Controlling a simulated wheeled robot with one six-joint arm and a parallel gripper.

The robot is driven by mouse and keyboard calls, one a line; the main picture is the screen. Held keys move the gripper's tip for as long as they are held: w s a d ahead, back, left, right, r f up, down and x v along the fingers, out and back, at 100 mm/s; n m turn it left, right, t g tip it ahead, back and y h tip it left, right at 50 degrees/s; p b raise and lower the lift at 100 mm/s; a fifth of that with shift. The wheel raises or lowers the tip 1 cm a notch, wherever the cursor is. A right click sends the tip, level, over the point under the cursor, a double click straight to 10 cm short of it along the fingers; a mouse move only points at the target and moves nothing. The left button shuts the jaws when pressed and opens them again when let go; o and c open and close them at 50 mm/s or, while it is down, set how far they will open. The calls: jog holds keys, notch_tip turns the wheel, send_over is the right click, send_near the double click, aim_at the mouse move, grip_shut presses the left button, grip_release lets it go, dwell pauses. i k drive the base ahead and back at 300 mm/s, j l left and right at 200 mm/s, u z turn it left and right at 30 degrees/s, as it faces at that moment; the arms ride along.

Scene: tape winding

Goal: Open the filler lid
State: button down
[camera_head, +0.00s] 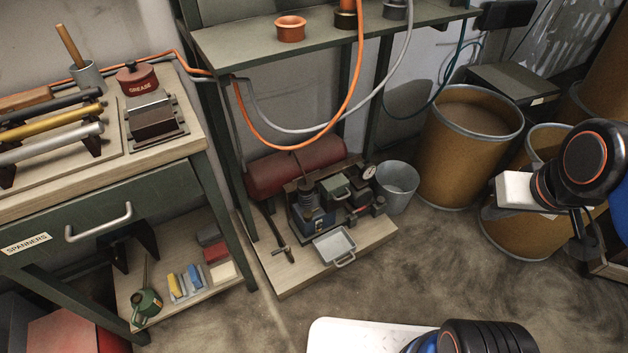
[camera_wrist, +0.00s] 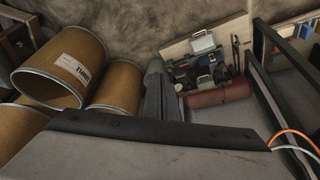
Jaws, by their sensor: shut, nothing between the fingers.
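A small machine (camera_head: 335,200) stands on a low wooden board on the floor. On it is a green box-like part with a lid and a light handle (camera_head: 339,188), which looks like the filler lid and appears closed. The machine also shows in the wrist view (camera_wrist: 205,72), upside down and small. My gripper (camera_wrist: 155,68) shows there as a grey wedge with its fingers together, empty. It lies in the picture between the drums and the machine's red tank. In the head view my arm's end is at the right, in front of the drums, well apart from the machine.
A metal tray (camera_head: 334,246) and a hammer-like tool (camera_head: 277,236) lie on the board. A grey bucket (camera_head: 397,187) stands right of it. Brown drums (camera_head: 460,150) crowd the right. A shelf (camera_head: 330,48) with hanging hoses overhangs the back.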

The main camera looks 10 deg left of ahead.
aim_at(307, 214)
jog(key=i+l, duration=0.3)
jog(key=i+l+z, duration=0.1)
jog(key=i+l, duration=0.15)
jog(key=i, duration=0.25)
